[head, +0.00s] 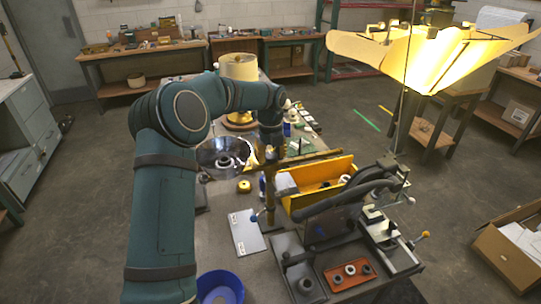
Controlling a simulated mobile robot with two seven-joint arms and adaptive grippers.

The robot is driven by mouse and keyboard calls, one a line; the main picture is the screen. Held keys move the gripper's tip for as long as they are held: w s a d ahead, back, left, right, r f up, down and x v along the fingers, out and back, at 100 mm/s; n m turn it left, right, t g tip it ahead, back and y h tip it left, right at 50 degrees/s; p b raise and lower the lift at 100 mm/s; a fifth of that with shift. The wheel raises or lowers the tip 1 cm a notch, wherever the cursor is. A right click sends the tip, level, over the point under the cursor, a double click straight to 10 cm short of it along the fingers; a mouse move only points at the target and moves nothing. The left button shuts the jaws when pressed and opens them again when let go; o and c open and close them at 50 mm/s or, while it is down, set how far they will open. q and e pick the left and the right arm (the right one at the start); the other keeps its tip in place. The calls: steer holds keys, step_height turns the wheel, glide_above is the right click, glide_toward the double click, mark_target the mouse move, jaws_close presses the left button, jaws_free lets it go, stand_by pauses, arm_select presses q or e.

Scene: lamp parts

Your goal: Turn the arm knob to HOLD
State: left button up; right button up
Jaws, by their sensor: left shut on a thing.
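A brass-coloured post (269,190) stands on the bench, with a long bar (315,158) reaching out to the right from near its top. My left gripper (268,154) is at the top of the post, where the bar meets it. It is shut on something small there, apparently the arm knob. The knob is mostly hidden by the fingers, and its HOLD mark and pointer cannot be read. A small blue knob (254,217) sits lower on the post, apart from the gripper. My right gripper is not in view.
A yellow bin (322,190) stands right of the post, with a dark clamp-like fixture (335,225) in front. A reflective bowl-shaped shade (222,155) lies left. A grey plate (248,233) and a blue bowl (220,287) are nearer. A lit shade (425,55) hangs upper right.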

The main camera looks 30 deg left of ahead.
arm_select(q)
steer(key=shift+m, duration=0.4)
steer(key=o, duration=1.2)
